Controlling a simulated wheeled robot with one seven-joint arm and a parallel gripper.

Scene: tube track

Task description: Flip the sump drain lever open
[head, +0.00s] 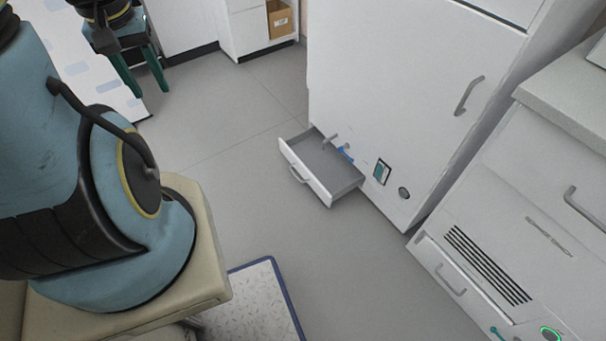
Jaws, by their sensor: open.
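A small blue lever (346,155) sits low on the front of the tall white cabinet (400,90), beside a short grey spout (330,139). It looks like the drain lever, but it is too small to tell which way it is turned. An open white drawer (318,188) with a grey inside stands out from the cabinet foot, below the lever and spout. My gripper (151,91) is at the upper left, its two green fingers spread apart with nothing between them. It is far to the left of the lever and apart from it.
A small display (382,172) and a round dark port (404,193) are right of the lever. A white unit (500,250) with vents stands at the right. A blue-edged mat (255,305) lies on the floor. Grey floor (235,140) between gripper and drawer is clear.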

